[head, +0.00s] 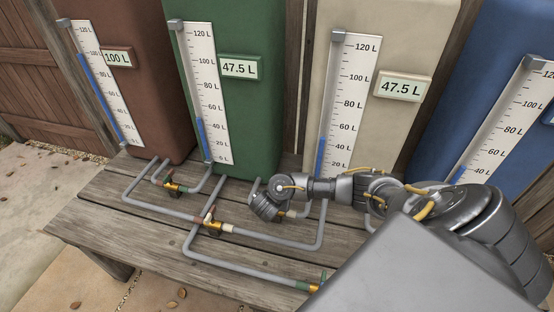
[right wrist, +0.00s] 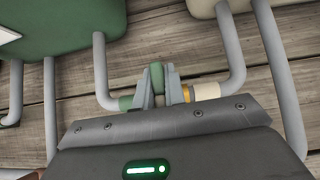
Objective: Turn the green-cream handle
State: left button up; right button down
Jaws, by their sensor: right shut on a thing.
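The green-cream handle (right wrist: 157,77) shows in the right wrist view as a short green bar between my fingers. It sits on a pipe with a green band (right wrist: 126,103) on the left and a cream band (right wrist: 206,91) on the right; a bit of brass valve shows beside the fingers. My right gripper (right wrist: 159,88) is shut on this handle. In the head view my right gripper (head: 279,214) is low over the pipe between the green tank (head: 255,110) and the cream tank (head: 400,45), hiding most of that valve. Both tank displays read 47.5 L. My left gripper is not in view.
A brown tank (head: 145,100) reading 100 L and a blue tank (head: 500,60) stand at the two ends. Other brass valves on grey pipes are at left (head: 172,187), centre (head: 213,225) and front (head: 314,287). The wooden bench (head: 100,215) is bare at front left.

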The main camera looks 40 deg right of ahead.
jog(key=shift+r, duration=0.1)
jog(key=c, duration=1.5)
grip_release()
jog(key=shift+o, duration=0.2)
